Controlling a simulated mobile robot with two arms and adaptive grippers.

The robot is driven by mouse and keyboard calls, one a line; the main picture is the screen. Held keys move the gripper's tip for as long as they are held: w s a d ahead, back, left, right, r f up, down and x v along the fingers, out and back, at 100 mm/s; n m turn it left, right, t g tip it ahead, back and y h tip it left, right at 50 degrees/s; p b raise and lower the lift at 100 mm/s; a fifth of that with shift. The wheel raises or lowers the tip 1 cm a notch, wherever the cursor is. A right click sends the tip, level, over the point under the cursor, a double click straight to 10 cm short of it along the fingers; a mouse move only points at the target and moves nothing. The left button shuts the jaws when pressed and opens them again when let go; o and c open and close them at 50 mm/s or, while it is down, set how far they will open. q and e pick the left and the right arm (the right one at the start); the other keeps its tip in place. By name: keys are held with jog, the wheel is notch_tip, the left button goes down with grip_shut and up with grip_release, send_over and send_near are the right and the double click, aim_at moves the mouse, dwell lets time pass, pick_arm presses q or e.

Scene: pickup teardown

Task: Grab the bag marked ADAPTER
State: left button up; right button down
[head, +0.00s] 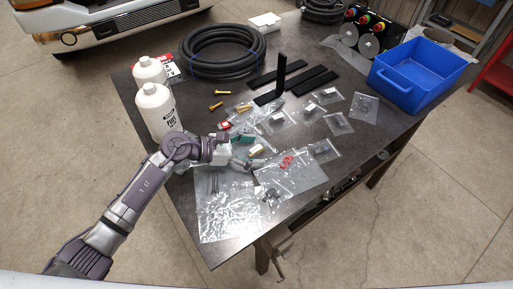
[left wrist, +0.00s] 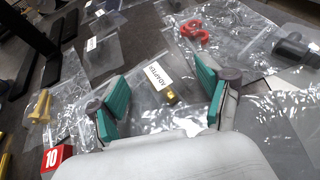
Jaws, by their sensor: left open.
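The bag marked ADAPTER (left wrist: 157,75) is a clear bag with a white label and a small brass fitting inside. It lies flat on the dark table among other clear bags. In the head view its brass fitting (head: 258,150) shows just beyond my left fingers. My left gripper (head: 249,151) is open, with teal pads, low over the table. In the left wrist view the open fingers (left wrist: 162,86) stand on either side of the label and brass fitting, with nothing held. Whether the fingertips touch the bag I cannot tell. My right gripper is not in view.
A bag with red parts (head: 286,161) lies close to the right. Brass bolts (head: 216,107) and a red marker numbered 10 (left wrist: 54,157) lie nearby. White bottles (head: 158,112) stand near my left arm. A black hose coil (head: 222,52) and blue bin (head: 420,72) are farther back.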

pick_arm(q)
jog(key=shift+a, duration=0.15)
jog(key=shift+c, duration=1.2)
grip_shut()
jog(key=shift+r, duration=0.1)
